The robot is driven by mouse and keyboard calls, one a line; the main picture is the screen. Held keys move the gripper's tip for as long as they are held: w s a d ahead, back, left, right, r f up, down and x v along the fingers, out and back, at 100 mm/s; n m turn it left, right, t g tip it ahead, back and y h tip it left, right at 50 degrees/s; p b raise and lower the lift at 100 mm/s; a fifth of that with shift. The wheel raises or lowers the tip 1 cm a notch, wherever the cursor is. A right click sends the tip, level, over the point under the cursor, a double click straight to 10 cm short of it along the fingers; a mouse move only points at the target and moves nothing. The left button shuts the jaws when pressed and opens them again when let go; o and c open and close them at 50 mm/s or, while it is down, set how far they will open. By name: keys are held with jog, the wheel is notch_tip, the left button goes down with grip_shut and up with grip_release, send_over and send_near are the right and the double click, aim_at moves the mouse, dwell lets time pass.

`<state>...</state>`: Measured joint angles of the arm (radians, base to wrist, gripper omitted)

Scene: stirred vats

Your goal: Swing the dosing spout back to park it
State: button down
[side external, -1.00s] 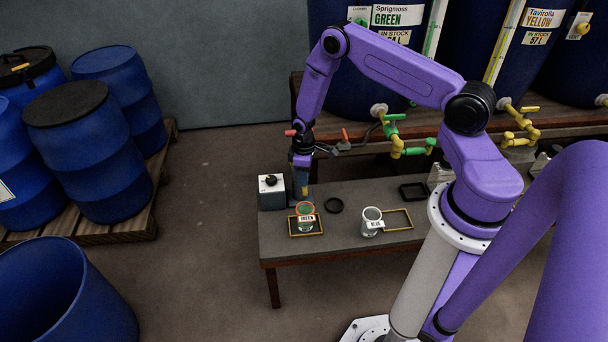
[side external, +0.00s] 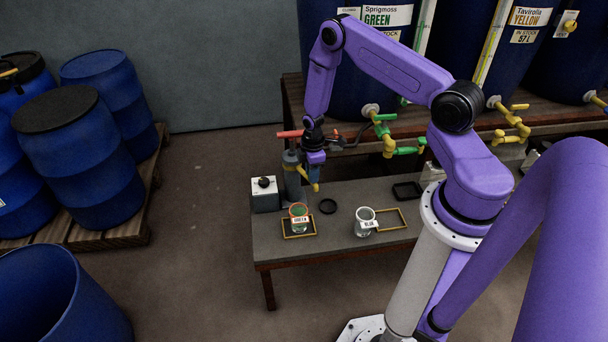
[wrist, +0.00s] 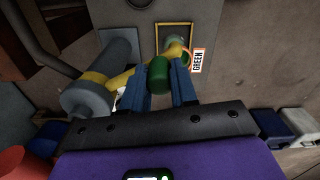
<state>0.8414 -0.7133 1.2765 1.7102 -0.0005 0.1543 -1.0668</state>
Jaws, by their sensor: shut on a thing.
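My gripper (side external: 315,165) is at the dosing post, behind the bench cups. The wrist view shows its two blue fingers (wrist: 172,85) shut on the green knob (wrist: 159,73) of the dosing spout. The yellow spout (wrist: 122,78) reaches out from a grey post (wrist: 88,95). The fingers' contact with the knob is too small to see there.
The GREEN cup stands in a yellow frame (side external: 284,235). A cup labelled BLUE (side external: 364,216) stands beside another frame (side external: 404,224). A grey box with a black knob (side external: 265,196) is left of the post. Taps (side external: 387,138) overhang behind.

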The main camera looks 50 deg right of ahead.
jog(key=d+n, duration=0.7)
jog(key=shift+d, duration=0.35)
dwell(0.4)
jog(key=c, duration=0.9)
grip_release()
notch_tip(320, 180, up, 17)
jog(key=shift+s+r, duration=0.1)
jog(key=shift+r, duration=0.1)
